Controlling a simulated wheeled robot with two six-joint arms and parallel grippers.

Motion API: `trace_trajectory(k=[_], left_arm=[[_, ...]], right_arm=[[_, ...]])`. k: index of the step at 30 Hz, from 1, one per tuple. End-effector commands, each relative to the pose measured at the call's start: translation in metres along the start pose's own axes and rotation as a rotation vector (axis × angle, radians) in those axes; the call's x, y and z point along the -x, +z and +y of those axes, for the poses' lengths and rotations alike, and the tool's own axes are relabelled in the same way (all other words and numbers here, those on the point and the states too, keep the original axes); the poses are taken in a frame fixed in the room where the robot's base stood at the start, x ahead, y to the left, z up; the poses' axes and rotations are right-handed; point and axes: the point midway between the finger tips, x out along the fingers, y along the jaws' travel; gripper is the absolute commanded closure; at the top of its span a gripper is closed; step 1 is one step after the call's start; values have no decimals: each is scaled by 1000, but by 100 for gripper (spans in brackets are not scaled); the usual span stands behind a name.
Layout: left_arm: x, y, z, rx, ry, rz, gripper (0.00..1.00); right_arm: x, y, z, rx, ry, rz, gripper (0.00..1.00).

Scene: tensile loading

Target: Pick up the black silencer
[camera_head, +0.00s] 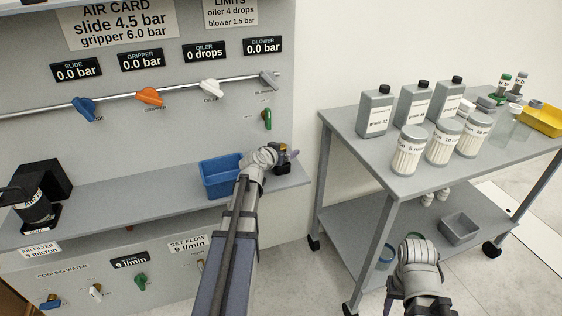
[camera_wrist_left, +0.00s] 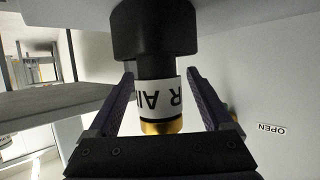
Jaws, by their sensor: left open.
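In the left wrist view a black cylindrical part, which looks like the silencer (camera_wrist_left: 155,62), has a wide black section, a white band with partly readable lettering and a gold end. My left gripper (camera_wrist_left: 160,88) is open, with one dark finger on each side of it; gaps show between the fingers and the part. In the head view the left gripper (camera_head: 284,158) is at the right end of the panel's shelf. The silencer is hard to make out there, small and mostly hidden by the gripper. My right arm shows at lower right, but its gripper is not visible.
A blue bin (camera_head: 221,184) stands on the shelf (camera_head: 140,208) just left of my left gripper. A black unit (camera_head: 38,208) stands at the shelf's left end. A grey cart (camera_head: 385,168) with bottles and jars is on the right.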

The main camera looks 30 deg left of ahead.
Motion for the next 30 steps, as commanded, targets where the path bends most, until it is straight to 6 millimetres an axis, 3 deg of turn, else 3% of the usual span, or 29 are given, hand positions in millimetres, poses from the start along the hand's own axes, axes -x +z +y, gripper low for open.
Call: trace_trajectory(k=[6,27,30], left_arm=[[-1,0,0,0,0,0,17],[0,0,0,0,0,0,95],[0,0,0,0,0,0,100]], right_arm=[[0,0,0,0,0,0,50],[0,0,0,0,0,0,50],[0,0,0,0,0,0,50]])
